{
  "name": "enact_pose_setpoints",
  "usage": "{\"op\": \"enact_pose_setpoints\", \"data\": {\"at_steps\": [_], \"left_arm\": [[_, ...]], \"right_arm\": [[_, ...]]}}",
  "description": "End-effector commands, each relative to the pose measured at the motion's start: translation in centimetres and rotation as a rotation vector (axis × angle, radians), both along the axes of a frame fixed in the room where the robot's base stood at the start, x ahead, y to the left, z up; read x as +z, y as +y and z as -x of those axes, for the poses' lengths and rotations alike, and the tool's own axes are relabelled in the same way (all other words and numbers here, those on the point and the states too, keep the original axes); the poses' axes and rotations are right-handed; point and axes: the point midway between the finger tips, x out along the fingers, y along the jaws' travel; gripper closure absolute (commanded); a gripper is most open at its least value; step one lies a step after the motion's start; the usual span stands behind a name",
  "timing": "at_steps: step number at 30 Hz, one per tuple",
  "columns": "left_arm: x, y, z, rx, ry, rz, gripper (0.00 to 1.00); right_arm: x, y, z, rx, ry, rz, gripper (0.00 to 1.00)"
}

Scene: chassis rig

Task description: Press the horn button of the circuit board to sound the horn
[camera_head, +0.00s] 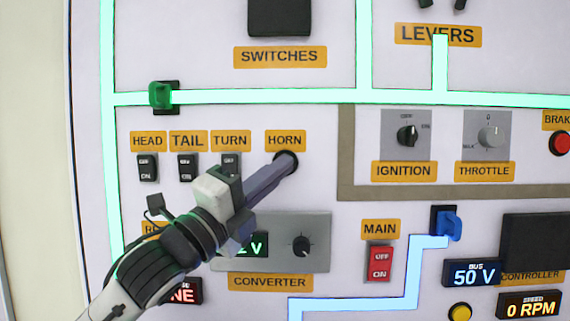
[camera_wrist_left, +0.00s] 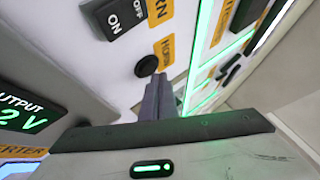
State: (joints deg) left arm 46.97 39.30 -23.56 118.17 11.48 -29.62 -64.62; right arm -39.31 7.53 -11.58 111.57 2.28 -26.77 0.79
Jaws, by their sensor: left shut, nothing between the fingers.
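The horn button (camera_head: 291,155) is a round black button under the orange HORN label (camera_head: 285,141) on the white circuit board. In the left wrist view the button (camera_wrist_left: 146,66) shows just left of my fingertips. My left gripper (camera_head: 284,166) is shut and empty, its fingers pointing up and right. In the head view its tips cover the lower part of the button. In the left wrist view the fingertips (camera_wrist_left: 158,80) are very close to the button; I cannot tell whether they touch it. My right gripper is not in view.
The HEAD switch (camera_head: 147,167), TAIL switch (camera_head: 187,167) and TURN switch (camera_head: 230,163) stand left of the button. The converter panel (camera_head: 318,228) lies below, partly hidden by my gripper. The red MAIN switch (camera_head: 380,263) and ignition knob (camera_head: 407,135) are to the right.

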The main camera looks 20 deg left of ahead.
Motion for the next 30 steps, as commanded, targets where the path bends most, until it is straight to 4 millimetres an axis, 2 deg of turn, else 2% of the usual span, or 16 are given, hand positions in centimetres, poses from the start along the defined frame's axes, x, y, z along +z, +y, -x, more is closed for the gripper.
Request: {"op": "enact_pose_setpoints", "data": {"at_steps": [13,24,30], "left_arm": [[0.0,-0.2,0.7,-0.001,0.0,0.0,1.0],[0.0,-1.3,4.1,-0.002,0.0,-0.001,1.0],[0.0,-1.5,5.2,0.0,0.0,0.0,1.0]], "right_arm": [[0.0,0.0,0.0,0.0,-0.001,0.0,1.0],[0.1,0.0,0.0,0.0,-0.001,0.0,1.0],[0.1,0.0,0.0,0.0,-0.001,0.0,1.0]]}}
